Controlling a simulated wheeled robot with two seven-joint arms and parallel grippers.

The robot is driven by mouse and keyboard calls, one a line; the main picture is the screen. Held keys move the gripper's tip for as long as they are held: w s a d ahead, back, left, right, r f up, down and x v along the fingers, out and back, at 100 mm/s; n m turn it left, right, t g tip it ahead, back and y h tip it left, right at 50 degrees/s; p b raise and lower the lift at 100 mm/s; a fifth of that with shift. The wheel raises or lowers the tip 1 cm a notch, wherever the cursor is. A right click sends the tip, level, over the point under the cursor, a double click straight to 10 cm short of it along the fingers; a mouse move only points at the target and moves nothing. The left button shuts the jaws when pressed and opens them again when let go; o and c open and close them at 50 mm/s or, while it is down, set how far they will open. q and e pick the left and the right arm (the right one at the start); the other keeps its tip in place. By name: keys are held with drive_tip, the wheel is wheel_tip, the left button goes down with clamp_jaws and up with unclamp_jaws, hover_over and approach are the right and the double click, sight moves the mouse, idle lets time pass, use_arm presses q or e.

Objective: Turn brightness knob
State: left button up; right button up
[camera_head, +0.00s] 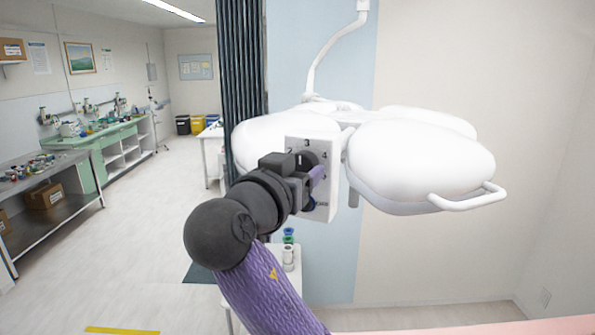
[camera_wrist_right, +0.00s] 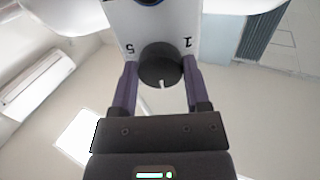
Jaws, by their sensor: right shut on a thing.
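The brightness knob (camera_wrist_right: 160,66) is a dark round knob on the white numbered panel (camera_head: 325,150) of the surgical lamp. Digits 2, 3 and 4 show around it in the head view; an inverted 1 and 5 show beside it in the wrist view. A white mark on the knob's face points toward the bottom of the wrist view. My right gripper (camera_wrist_right: 161,78) has its purple fingers on both sides of the knob, shut on it. In the head view, my right gripper (camera_head: 311,173) and wrist hide part of the panel. My left gripper is not in view.
The lamp's white heads (camera_head: 420,160) with a handle (camera_head: 468,201) hang close to the right of the panel. A dark curtain (camera_head: 243,80) hangs behind. A small white table (camera_head: 287,268) with bottles stands below. Open floor (camera_head: 130,230) lies to the left.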

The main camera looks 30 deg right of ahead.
drive_tip(key=shift+w+a+m+b, duration=0.1)
drive_tip(key=shift+m+b, duration=5.2)
drive_tip(key=shift+m, duration=0.5)
drive_tip(key=shift+r, duration=0.1)
drive_tip(key=o, duration=1.3)
